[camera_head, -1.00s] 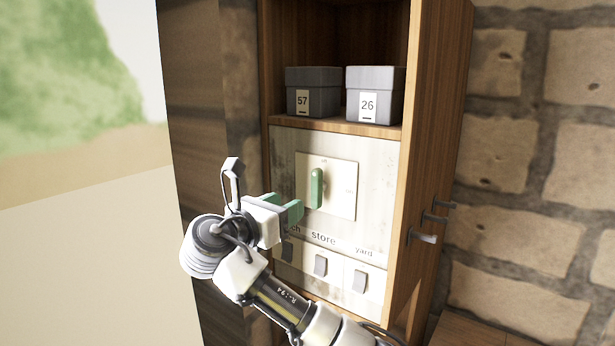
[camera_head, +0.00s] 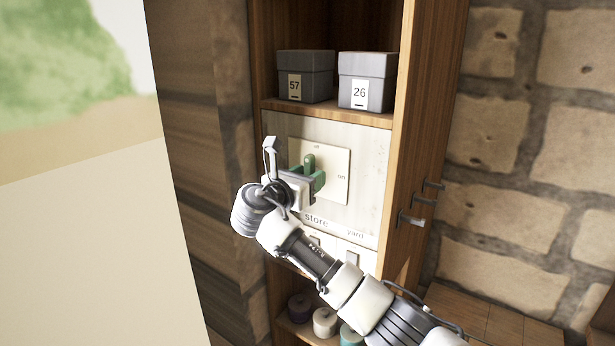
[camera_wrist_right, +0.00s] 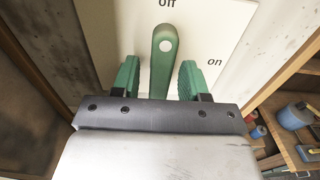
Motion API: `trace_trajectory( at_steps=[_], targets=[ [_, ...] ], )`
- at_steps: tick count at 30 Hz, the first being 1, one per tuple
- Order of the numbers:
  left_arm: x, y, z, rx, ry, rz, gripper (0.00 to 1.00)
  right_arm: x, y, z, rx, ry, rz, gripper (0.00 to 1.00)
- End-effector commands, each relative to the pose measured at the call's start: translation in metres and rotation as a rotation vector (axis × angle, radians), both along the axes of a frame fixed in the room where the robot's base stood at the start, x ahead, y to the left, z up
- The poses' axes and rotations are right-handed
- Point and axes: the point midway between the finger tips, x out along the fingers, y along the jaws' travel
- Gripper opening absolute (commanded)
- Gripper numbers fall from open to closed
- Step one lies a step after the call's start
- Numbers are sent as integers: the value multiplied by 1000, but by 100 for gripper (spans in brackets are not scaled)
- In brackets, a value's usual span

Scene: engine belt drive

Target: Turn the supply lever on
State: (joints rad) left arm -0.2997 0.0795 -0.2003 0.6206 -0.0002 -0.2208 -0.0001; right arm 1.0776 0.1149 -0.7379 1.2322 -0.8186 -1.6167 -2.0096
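The supply lever (camera_head: 309,163) is a green handle on a white plate (camera_head: 336,178) in the cabinet. In the right wrist view the lever (camera_wrist_right: 163,62) stands upright, its tip toward the word "off"; "on" is printed to the right. My right gripper (camera_head: 309,177) is at the lever. In the right wrist view its two green fingers (camera_wrist_right: 158,78) are apart, one on each side of the lever, with a visible gap on both sides. The lever's lower end is hidden behind the gripper. My left gripper is not in view.
Two grey boxes, labelled 57 (camera_head: 305,75) and 26 (camera_head: 366,80), stand on the shelf above. Small switches (camera_head: 347,254) sit below the plate, partly behind my arm. Spools (camera_head: 325,321) stand on the lower shelf. Hooks (camera_head: 411,219) stick out from the cabinet's right side.

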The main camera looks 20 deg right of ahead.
Motion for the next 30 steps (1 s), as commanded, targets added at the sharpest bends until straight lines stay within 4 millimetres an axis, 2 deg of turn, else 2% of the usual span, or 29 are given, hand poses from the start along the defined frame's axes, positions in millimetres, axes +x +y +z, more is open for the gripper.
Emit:
trace_trajectory(
  at_steps=[1, 8, 20, 30],
  targets=[
    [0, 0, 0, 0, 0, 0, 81, 0, 0, 0, 0, 0, 0, 36],
    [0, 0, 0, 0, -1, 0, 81, 0, 0, 0, 0, 0, 0, 1],
    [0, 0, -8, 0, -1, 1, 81, 0, 1, -2, 50, -60, 1, 0],
    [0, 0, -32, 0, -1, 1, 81, 1, 2, -4, 215, -274, 1, 0]
  ],
)
